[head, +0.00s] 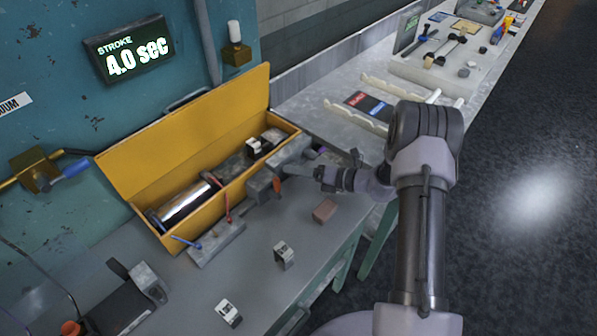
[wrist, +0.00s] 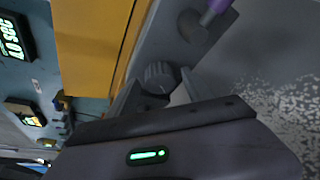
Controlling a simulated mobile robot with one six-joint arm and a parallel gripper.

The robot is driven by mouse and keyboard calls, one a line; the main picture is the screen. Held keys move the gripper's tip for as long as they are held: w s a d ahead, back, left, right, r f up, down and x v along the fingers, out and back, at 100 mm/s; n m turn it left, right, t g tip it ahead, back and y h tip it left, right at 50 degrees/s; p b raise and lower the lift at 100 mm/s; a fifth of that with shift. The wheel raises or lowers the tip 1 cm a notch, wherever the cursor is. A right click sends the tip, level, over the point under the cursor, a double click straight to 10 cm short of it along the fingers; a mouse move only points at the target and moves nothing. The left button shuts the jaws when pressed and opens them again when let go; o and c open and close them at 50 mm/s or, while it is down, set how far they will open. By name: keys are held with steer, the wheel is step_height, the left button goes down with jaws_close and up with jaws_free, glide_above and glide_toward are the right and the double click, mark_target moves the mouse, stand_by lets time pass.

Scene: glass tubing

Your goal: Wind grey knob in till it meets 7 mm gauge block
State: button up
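The ribbed grey knob (wrist: 160,77) sits on a grey metal part beside the yellow guard in the wrist view. My gripper (wrist: 162,92) is at the knob, with one dark finger on each side of it. The frames do not show whether the fingers touch it. In the head view my gripper (head: 290,173) is at the front right end of the yellow box, and the knob cannot be made out there. A pale, dark-marked block (head: 258,147) sits inside the box. Two similar blocks (head: 284,254) (head: 229,313) lie on the bench; their markings are too small to read.
The yellow box (head: 170,150) holds a shiny cylinder (head: 185,203). A purple-handled part (wrist: 212,10) is close above the knob. Red and blue levers (head: 186,242) stand at the box front. A brown block (head: 325,210) lies on the bench. A display (head: 130,50) reads "STROKE 4.0 sec".

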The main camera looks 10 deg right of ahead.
steer(key=shift+d, duration=0.1)
steer(key=p+v, duration=0.3)
steer(key=v, duration=1.4)
steer(key=shift+s+d, duration=0.1)
steer(key=s+a+r+n+g+h+b, duration=0.1)
steer(key=s+a+r+n+g+h, duration=0.1)
steer(key=s+a+r+n+g, duration=0.4)
steer(key=s+a+r+n+g+h+b, duration=0.1)
steer(key=s+a+r+n+h+b, duration=0.1)
steer(key=a+r+n, duration=0.7)
steer(key=s+a+r+n+t+h+b, duration=0.1)
steer(key=s+r+n+t+h, duration=0.1)
steer(key=s+n, duration=0.5)
steer(key=s+a+r+n+t+h+b, duration=0.1)
steer(key=s+n+h, duration=0.3)
steer(key=s+n, duration=0.4)
steer(key=shift+a+r+n+t+b, duration=0.4)
steer(key=shift+r+n, duration=0.15)
steer(key=shift+n, duration=0.35)
